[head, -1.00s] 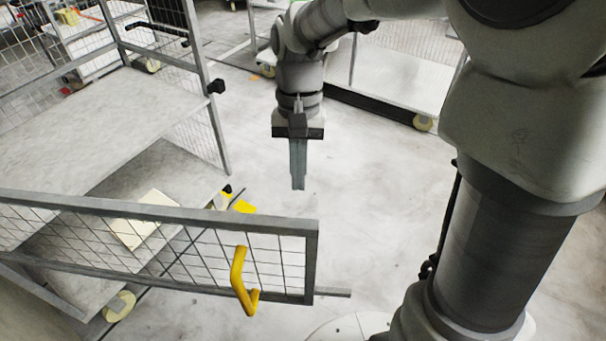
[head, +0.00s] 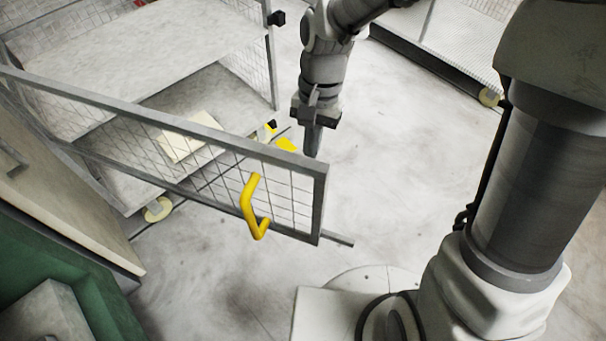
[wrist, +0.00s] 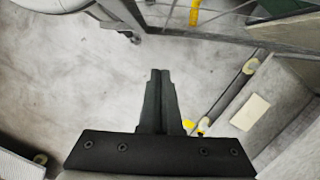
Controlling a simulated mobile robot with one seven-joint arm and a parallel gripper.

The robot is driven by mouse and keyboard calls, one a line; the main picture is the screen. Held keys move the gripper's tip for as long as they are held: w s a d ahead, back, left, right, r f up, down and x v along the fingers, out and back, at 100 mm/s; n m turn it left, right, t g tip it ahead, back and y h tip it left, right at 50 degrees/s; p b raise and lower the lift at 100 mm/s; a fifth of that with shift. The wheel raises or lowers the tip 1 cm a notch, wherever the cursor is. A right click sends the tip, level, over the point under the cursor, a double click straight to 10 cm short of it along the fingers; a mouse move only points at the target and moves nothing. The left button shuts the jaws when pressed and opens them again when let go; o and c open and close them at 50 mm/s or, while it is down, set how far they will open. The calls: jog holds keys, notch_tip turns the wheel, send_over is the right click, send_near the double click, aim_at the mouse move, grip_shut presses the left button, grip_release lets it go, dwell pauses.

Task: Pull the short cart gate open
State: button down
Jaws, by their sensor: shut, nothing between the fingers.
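The short cart gate (head: 321,200) is a grey metal frame with wire mesh. In the head view it stands out at an angle from the cart (head: 185,45), with its free end apart from the cart's post. A bent yellow handle (head: 250,206) is on the gate near that end; part of it shows at the top of the wrist view (wrist: 194,12). My gripper (head: 313,152) points down just beyond the gate's free top corner. In the wrist view my gripper (wrist: 160,73) has its fingers together, with nothing between them. It is apart from the handle.
A pale flat piece (head: 188,136) lies on the cart's lower shelf. A yellow part (head: 287,145) shows near that shelf's end. A green unit (head: 60,270) stands at lower left. Another cart (head: 455,50) stands at back right. The floor between is clear.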

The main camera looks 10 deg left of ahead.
jog(key=s+a+f, duration=0.1)
jog(key=s+f, duration=0.2)
jog(key=s, duration=0.1)
jog(key=shift+s+f, duration=0.25)
jog(key=shift+s, duration=0.15)
jog(key=shift+a, duration=0.1)
